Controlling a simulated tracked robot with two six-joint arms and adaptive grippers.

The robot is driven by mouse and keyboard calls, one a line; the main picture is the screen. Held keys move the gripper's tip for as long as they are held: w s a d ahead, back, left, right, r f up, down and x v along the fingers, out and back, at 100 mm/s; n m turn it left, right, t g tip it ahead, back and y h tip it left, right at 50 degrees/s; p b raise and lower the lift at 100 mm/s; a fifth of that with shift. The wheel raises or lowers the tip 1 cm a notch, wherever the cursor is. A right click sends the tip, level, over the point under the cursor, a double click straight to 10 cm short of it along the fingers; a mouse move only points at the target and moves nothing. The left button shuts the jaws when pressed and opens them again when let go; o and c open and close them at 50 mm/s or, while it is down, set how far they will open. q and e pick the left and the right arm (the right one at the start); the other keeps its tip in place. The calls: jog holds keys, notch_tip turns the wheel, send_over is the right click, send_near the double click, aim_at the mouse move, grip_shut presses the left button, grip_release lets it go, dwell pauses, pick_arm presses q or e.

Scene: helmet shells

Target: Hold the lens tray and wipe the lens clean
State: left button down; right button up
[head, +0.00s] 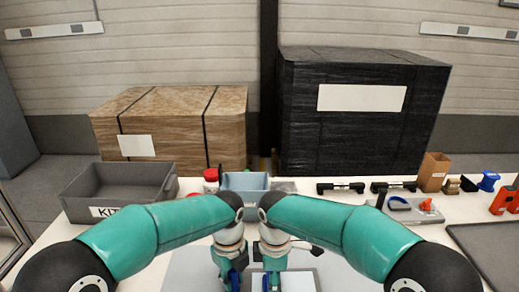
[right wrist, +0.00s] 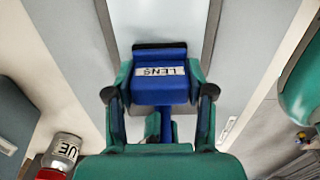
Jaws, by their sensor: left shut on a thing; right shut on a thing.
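In the right wrist view my right gripper (right wrist: 160,92) is shut on a blue wiper (right wrist: 165,118), a block on a stem with a black strip and a label reading LENS. The lens tray (right wrist: 210,35), a pale panel with a grey frame, lies beyond and under it; I cannot tell whether the strip touches the panel. In the head view the pale panel shows near the bottom edge, partly behind my arms. My left gripper (head: 232,278) is shut close beside the right one, with blue between its fingers. Its hold on the tray is mostly hidden.
A grey KIT bin (head: 118,188) stands at the left. A red-capped bottle (head: 211,178) and a light blue bin (head: 245,182) stand behind my grippers. Black handles (head: 340,187), a cardboard box (head: 433,172) and a dark tray (head: 490,245) are on the right.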

dwell(0.3)
jog(key=shift+d, duration=3.35)
jog(key=shift+a, duration=0.1)
jog(key=shift+a, duration=1.65)
notch_tip(320, 180, up, 7)
